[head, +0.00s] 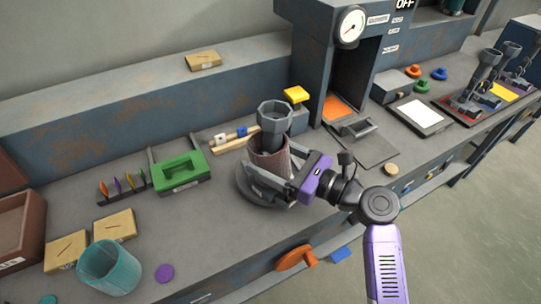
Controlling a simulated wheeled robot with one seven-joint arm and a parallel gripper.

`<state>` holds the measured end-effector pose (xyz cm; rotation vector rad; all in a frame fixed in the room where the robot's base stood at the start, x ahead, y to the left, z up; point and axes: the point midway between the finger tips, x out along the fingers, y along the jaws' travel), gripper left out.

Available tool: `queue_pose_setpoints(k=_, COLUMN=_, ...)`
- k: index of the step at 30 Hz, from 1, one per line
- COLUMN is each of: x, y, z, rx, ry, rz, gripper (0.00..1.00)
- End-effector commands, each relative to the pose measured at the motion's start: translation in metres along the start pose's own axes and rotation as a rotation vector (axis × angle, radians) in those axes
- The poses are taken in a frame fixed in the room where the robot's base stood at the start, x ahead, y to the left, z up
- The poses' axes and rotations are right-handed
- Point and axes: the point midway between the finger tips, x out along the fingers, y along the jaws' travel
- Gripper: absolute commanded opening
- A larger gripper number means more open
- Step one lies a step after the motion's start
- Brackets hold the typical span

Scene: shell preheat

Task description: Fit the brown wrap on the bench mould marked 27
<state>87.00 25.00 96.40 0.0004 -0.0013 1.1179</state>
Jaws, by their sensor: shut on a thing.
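The brown wrap (266,162) is a dark brown sleeve around the lower part of a grey faceted mould (274,113) on the bench. The mould's open top stands out above the wrap. Both look about upright over a round dark base (246,188). My gripper (268,180) reaches in from the right, low on the wrap, and is shut on it. The jaws hide the wrap's lower edge, so I cannot tell whether it touches the base. No number 27 is readable on the mould.
A green block with a handle (181,172) stands left of the mould. A teal cup (109,266) is at front left. A yellow-topped post (297,96) stands close behind. The press with its gauge (350,27) rises behind right. More grey moulds (480,80) stand far right.

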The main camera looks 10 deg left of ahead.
Motion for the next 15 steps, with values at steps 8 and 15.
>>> queue_pose_setpoints(k=8, x=0.0031, y=0.0012, z=-0.0015, rx=0.001, ry=0.004, rz=0.001, gripper=0.08)
queue_pose_setpoints(k=15, x=0.0077, y=0.0027, z=-0.0009, rx=0.0, ry=0.003, rz=0.002, gripper=0.08)
